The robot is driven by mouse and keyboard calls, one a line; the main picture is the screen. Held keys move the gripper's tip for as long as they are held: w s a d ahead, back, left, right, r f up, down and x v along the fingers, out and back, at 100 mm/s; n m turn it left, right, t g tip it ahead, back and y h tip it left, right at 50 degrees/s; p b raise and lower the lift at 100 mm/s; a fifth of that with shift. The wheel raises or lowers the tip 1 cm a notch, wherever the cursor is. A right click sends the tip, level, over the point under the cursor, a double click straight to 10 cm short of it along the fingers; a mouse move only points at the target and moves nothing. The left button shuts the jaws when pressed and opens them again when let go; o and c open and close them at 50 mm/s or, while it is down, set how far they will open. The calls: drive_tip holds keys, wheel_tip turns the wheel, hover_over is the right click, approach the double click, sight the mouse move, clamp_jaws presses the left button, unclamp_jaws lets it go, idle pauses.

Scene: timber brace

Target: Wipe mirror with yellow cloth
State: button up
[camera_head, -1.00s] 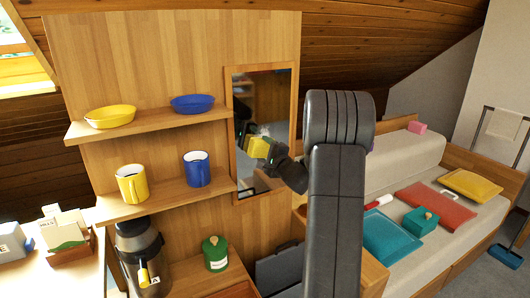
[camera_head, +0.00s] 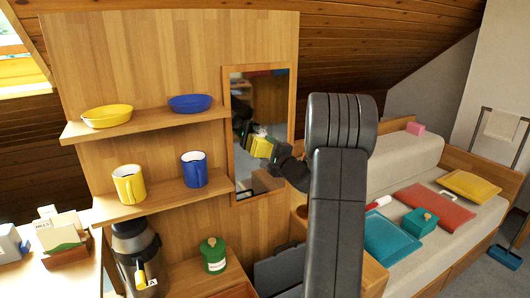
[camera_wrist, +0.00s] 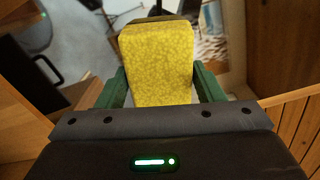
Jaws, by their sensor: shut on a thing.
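The mirror (camera_head: 243,172) is a tall dark pane in a wooden frame on the timber panel, in the middle of the head view. My gripper (camera_head: 268,147) is in front of it, with its reflection showing in the glass. The gripper is shut on the yellow cloth (camera_head: 261,148), a thick pad held at the glass side. In the wrist view the yellow cloth (camera_wrist: 158,62) sits between the two green-edged fingers. Its far edge is close to the mirror surface; I cannot tell whether it touches.
Left of the mirror, shelves hold a yellow bowl (camera_head: 107,116), a blue bowl (camera_head: 190,103), a yellow mug (camera_head: 129,184) and a blue mug (camera_head: 195,169). A green canister (camera_head: 214,256) stands below. A sofa with cushions (camera_head: 390,238) is at the right.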

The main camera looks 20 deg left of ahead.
drive_tip(key=shift+w+d, duration=0.25)
drive_tip(key=shift+w+d, duration=0.75)
drive_tip(key=shift+w, duration=0.25)
drive_tip(key=shift+r, duration=0.2)
drive_tip(key=shift+r, duration=0.75)
drive_tip(key=shift+s+d+b, duration=0.1)
drive_tip(key=shift+s+b, duration=0.05)
drive_tip(key=shift+b, duration=0.35)
drive_tip(key=shift+f, duration=0.1)
